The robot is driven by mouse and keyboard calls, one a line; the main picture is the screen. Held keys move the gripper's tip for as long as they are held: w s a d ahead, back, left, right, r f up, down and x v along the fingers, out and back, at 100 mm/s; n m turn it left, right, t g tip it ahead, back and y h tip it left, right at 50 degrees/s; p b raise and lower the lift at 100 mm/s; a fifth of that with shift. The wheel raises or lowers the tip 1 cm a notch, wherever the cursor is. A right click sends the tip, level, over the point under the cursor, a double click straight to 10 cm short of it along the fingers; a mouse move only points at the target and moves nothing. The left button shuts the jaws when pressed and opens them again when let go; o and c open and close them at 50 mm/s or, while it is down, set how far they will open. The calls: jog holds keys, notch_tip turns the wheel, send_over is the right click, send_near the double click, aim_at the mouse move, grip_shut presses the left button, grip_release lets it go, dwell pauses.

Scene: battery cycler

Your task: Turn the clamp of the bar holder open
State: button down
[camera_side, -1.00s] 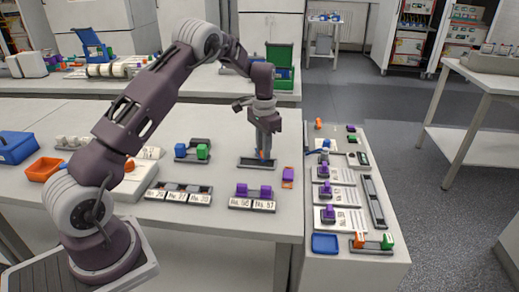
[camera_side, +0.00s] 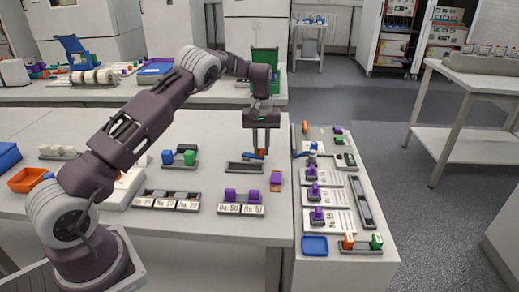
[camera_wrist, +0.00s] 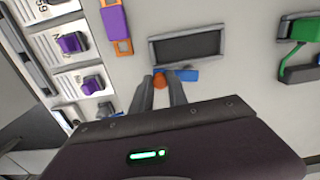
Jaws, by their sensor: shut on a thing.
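The bar holder (camera_side: 240,169) is a dark grey, shallow rectangular frame on the white bench; in the wrist view it (camera_wrist: 187,47) lies just beyond my fingertips. Its clamp shows as an orange knob (camera_wrist: 158,82) with a blue lever (camera_wrist: 186,75) along the holder's near edge in the wrist view. The lever also shows in the side view (camera_side: 251,156). My gripper (camera_side: 260,153) points down at the holder's end. In the wrist view the fingers (camera_wrist: 160,90) are on both sides of the orange knob, shut on the clamp. The fingers hide part of the lever.
A purple and orange part (camera_side: 277,179) lies just right of the holder. A rack with blue and green blocks (camera_side: 180,157) stands to its left. A rack with purple blocks (camera_side: 241,197) is in front. The side table (camera_side: 340,235) holds several fixtures with purple parts.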

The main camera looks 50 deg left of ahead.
jog(key=shift+w+a+r+n, duration=0.1)
jog(key=shift+w+a+n, duration=0.15)
jog(key=shift+n, duration=0.35)
jog(key=shift+w+a+n, duration=0.1)
jog(key=shift+w+n, duration=0.15)
jog(key=shift+n, duration=0.35)
jog(key=c, duration=1.3)
grip_release()
notch_tip(320, 180, up, 7)
jog(key=shift+r, duration=0.1)
